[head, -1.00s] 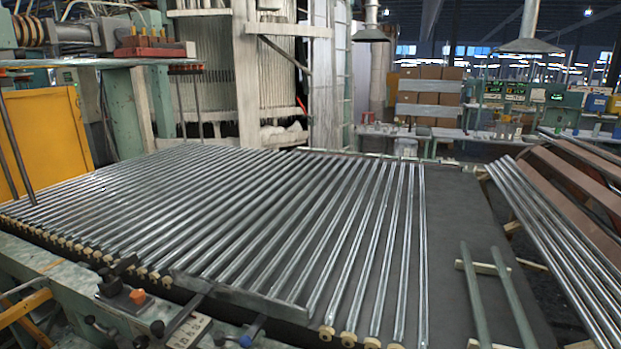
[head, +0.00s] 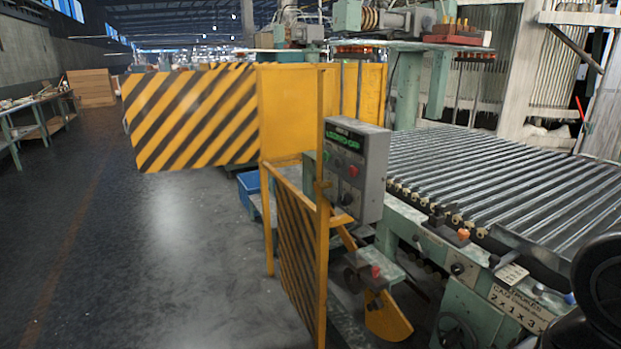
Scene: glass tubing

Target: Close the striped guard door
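A large yellow panel with black diagonal stripes (head: 192,116) stands at the left middle of the head view. It sticks out to the left, over the aisle, from the edge of a plain yellow guard panel (head: 287,110). A second, narrower striped panel (head: 299,255) stands nearer, low between yellow posts, seen at a steep angle. The far striped panel looks like a door swung open; no latch or handle on it can be made out. My gripper is not in view; only a dark part, probably of my arm, shows at the lower right.
A grey control box (head: 356,170) is mounted by the near yellow post (head: 322,200). The machine bed with glass tubes (head: 510,180) fills the right. A blue bin (head: 249,192) sits behind the posts. The aisle floor (head: 130,250) at left is clear; a workbench (head: 35,115) stands beyond.

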